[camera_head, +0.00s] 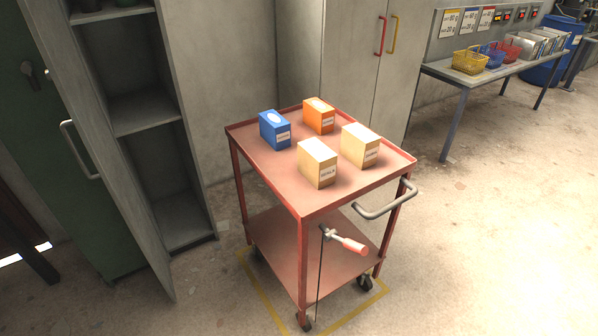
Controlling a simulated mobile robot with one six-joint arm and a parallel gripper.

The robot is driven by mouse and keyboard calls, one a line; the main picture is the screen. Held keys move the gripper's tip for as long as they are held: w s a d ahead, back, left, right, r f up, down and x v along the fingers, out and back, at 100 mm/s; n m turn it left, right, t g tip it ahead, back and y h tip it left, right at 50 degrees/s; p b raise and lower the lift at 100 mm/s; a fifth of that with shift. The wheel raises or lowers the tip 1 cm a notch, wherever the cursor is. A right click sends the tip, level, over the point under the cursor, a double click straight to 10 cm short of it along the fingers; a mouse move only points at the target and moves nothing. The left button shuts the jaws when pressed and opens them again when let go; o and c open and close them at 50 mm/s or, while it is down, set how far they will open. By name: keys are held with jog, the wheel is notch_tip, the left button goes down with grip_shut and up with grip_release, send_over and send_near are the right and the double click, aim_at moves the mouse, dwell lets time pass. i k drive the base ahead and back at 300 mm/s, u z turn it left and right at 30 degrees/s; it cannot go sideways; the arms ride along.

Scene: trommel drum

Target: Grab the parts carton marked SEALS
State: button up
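Several small cartons stand upright and apart on the top of a red cart (285,180). A blue carton (274,130) stands at the back left and an orange carton (319,116) at the back. One tan carton (317,164) is at the front and another tan carton (359,146) is to the right. Each has a small white label on its side. The print is too small to read, so I cannot tell which is marked SEALS. My gripper is not in view.
The cart has a grey push handle (385,203) at right and a red-handled lever (345,243) at its front. A grey cabinet (150,110) stands open at left. A table (490,70) with baskets is at the back right. The floor at right is clear.

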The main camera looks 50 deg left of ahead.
aim_at(316, 163)
jog(key=z, duration=0.05)
jog(key=k, duration=1.05)
jog(key=u, duration=2)
jog(key=i, duration=0.7)
jog(key=z, duration=0.05)
